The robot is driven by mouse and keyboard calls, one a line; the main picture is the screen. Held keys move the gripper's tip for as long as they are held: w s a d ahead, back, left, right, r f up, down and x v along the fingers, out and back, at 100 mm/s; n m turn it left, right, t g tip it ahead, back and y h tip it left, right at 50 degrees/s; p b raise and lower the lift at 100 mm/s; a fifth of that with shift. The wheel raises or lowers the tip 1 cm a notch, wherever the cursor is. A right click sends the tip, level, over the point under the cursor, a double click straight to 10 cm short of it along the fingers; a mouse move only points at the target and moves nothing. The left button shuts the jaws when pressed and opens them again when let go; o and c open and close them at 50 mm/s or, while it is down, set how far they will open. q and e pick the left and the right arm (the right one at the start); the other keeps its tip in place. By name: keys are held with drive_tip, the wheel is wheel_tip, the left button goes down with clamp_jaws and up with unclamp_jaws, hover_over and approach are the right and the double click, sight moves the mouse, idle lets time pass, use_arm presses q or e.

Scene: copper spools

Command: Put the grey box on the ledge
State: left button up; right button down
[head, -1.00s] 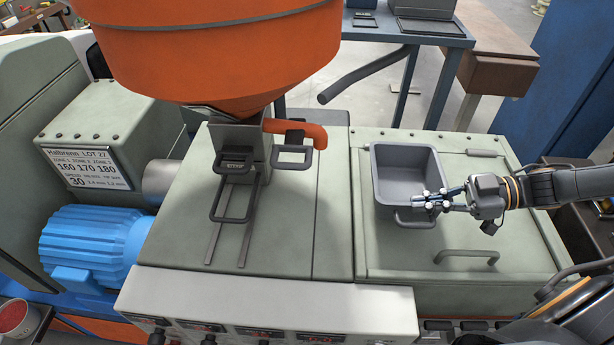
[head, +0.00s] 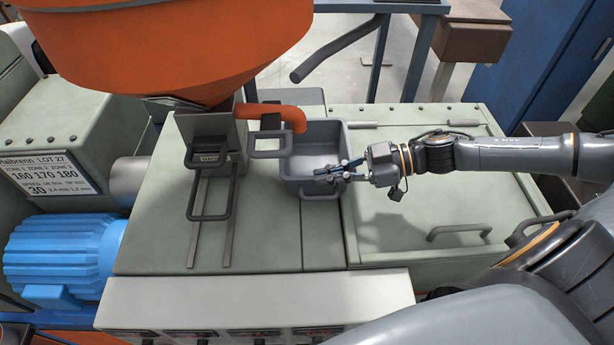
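The grey box (head: 312,163), open-topped with a handle at its front, is at the middle of the head view. It is over the green machine top, just right of the hopper's orange spout. My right gripper (head: 346,171) reaches in from the right and is shut on the box's right front rim. Whether the box touches the surface below cannot be told. No part is clearly marked as the ledge; the flat green machine top (head: 270,235) lies below and in front of the box. My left gripper is not in view.
The orange hopper (head: 165,45) and its spout (head: 280,112) are close to the box's left. Dark handles (head: 209,217) stand on the machine top. A blue motor (head: 62,252) is at left.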

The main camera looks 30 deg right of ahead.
drive_tip(key=shift+w+a+r, duration=0.1)
drive_tip(key=shift+a, duration=0.15)
drive_tip(key=shift+w+a+r, duration=0.1)
drive_tip(key=shift+w+a, duration=0.05)
drive_tip(key=shift+a, duration=0.1)
drive_tip(key=shift+w+a+r+p, duration=0.1)
drive_tip(key=shift+w+a+p, duration=0.25)
drive_tip(key=shift+a, duration=0.25)
drive_tip(key=shift+w+a+r+p, duration=0.1)
drive_tip(key=shift+w+a+p, duration=0.15)
drive_tip(key=shift+a, duration=0.3)
drive_tip(key=shift+w+a+f+p, duration=0.1)
drive_tip(key=shift+a+f+p, duration=0.05)
drive_tip(key=shift+f, duration=0.3)
drive_tip(key=shift+w+a+f+p, duration=0.1)
drive_tip(key=shift+a+f+p, duration=0.05)
drive_tip(key=shift+f, duration=0.3)
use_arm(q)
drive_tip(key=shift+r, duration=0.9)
use_arm(e)
drive_tip(key=shift+s+d+f, duration=0.1)
drive_tip(key=shift+f, duration=0.05)
drive_tip(key=c, duration=2)
unclamp_jaws()
drive_tip(key=shift+f, duration=0.2)
drive_tip(key=shift+c, duration=0.2)
drive_tip(key=o, duration=0.5)
